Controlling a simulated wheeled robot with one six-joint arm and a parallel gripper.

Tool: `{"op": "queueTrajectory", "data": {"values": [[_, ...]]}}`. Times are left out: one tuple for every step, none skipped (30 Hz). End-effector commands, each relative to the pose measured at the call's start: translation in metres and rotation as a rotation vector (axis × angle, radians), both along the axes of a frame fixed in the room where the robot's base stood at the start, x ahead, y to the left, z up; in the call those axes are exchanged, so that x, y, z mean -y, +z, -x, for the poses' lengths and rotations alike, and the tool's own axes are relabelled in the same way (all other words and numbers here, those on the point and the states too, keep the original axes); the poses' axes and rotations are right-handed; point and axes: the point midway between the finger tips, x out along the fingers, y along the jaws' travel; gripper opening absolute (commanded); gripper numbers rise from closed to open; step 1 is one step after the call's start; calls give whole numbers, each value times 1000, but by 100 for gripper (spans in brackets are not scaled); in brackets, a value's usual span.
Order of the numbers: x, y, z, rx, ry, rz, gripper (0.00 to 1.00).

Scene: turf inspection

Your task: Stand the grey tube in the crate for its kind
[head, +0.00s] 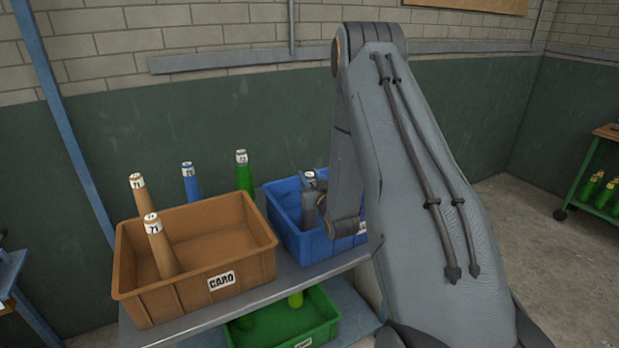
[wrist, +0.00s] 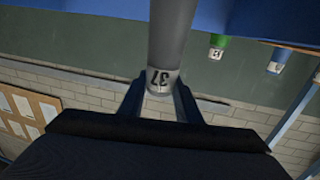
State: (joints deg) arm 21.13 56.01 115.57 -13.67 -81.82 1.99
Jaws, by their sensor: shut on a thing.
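In the head view the tube's pale top (head: 309,175) shows at the blue crate (head: 291,237), and my gripper (head: 318,206) is there too, partly hidden by my arm. The tube looks roughly upright. Its lower end is hidden, so I cannot tell if it touches the crate floor. The blue crate's label is mostly covered by my arm.
A brown crate (head: 195,285) labelled CARO holds a tan tube (head: 160,250) marked 71. Behind it stand another tan tube (head: 141,195), a blue tube (head: 191,183) and a green tube (head: 244,177). A green crate (head: 315,322) sits below. A green cart (head: 590,180) stands far right.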

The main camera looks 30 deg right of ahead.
Motion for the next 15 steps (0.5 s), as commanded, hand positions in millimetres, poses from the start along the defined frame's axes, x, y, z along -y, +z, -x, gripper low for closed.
{"op": "queueTrajectory", "data": {"values": [[0, -2, 0, 0, 0, 0, 0], [0, -3, 0, 0, 0, 0, 0], [0, -3, 0, 0, 0, 0, 34], [0, -2, 0, 0, 0, 0, 39], [0, -2, 0, 0, 0, 0, 44], [0, -2, 0, 0, 0, 0, 49], [0, -2, 0, 0, 0, 0, 49], [0, -2, 0, 0, 0, 0, 49], [0, -2, 0, 0, 0, 0, 49], [0, -2, 0, 0, 0, 0, 49], [0, -2, 0, 0, 0, 0, 49], [0, -2, 0, 0, 0, 0, 49], [0, -2, 0, 0, 0, 0, 49], [0, -2, 0, 0, 0, 0, 49], [0, -1, 0, 0, 0, 0, 49]]}}
